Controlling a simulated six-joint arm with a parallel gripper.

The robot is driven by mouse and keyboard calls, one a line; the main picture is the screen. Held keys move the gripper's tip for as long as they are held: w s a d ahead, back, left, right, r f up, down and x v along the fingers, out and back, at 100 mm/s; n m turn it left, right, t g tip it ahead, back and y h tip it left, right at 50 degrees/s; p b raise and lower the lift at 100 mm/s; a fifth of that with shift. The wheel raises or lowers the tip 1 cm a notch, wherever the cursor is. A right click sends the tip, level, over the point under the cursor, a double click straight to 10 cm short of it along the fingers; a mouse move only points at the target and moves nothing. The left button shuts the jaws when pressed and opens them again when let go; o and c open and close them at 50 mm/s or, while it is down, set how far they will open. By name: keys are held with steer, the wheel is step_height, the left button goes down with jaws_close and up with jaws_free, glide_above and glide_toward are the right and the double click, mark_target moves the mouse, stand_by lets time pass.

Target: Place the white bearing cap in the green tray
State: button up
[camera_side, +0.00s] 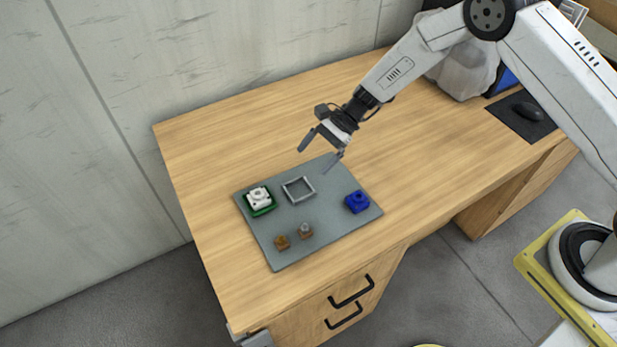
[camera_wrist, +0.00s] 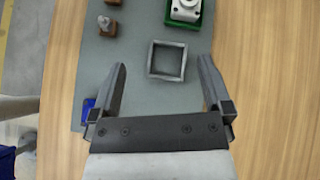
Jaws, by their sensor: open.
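The white bearing cap (camera_side: 258,197) sits in the green tray (camera_side: 264,212) at the left of the grey mat; whether it lies fully flat cannot be told. In the wrist view the white cap (camera_wrist: 186,9) and green tray (camera_wrist: 203,20) are cut by the top edge. My gripper (camera_side: 321,146) is open and empty, raised above the back edge of the mat. In the wrist view my gripper (camera_wrist: 162,75) has its fingers apart, with a grey square frame beyond them.
The grey mat (camera_side: 318,226) also holds the empty grey square frame (camera_side: 285,191), a blue block (camera_side: 357,202) and two small brown-based pieces, one orange-brown (camera_side: 282,242) and one grey-topped (camera_side: 305,231). A mouse (camera_side: 528,111) lies at the far right. The wooden desk (camera_side: 215,140) behind the mat is clear.

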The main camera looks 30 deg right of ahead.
steer(key=s+d+r+n+t+h, duration=0.1)
steer(key=s+d+r+n+h, duration=0.4)
steer(key=s+d+r+n, duration=0.2)
steer(key=s+d+r+n+t+h, duration=0.2)
steer(key=s+d+r+n+h, duration=0.3)
steer(key=s+d, duration=0.5)
steer(key=s+r+n, duration=0.2)
steer(key=s, duration=0.1)
steer(key=shift+s+d+r+n+t, duration=0.15)
steer(key=shift+s+d+n+t, duration=0.15)
steer(key=shift+s+d+n, duration=0.1)
